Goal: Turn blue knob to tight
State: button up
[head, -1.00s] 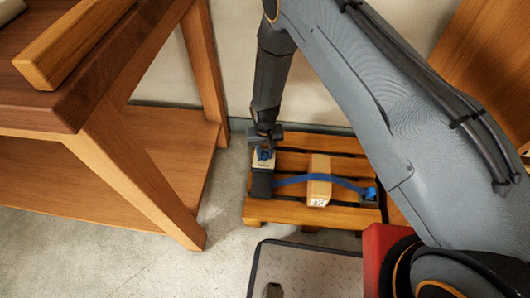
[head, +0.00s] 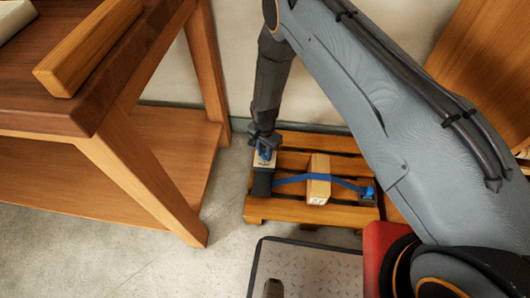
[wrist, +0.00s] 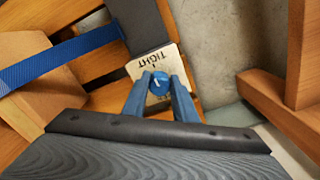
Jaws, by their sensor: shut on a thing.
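The blue knob (wrist: 159,84) sits on a pale plate (wrist: 141,68) marked "TIGHT" in the wrist view. A white line shows on the knob's top, pointing roughly toward the plate's lettering. My gripper (wrist: 158,88) is shut on the knob, with one finger on each side. In the head view my gripper (head: 264,146) points down over the plate at the left end of the pallet (head: 285,213). The knob is mostly hidden there. A dark block (head: 262,183) adjoins the plate, and a blue strap (head: 335,180) runs from it over a cardboard box (head: 318,192).
A wooden workbench (head: 165,185) stands left of the pallet, its leg close by. A dark fitting with a blue part (head: 367,193) holds the strap's right end. A wooden panel (head: 490,70) stands at the right. Bare concrete floor (head: 215,255) lies in front.

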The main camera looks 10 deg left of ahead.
aim_at(265, 154)
jog(key=shift+m, duration=0.6)
jog(key=o, duration=1)
jog(key=shift+o, duration=0.2)
jog(key=shift+r, duration=0.1)
jog(key=shift+r+p, duration=0.9)
jog(key=shift+r, duration=2.95)
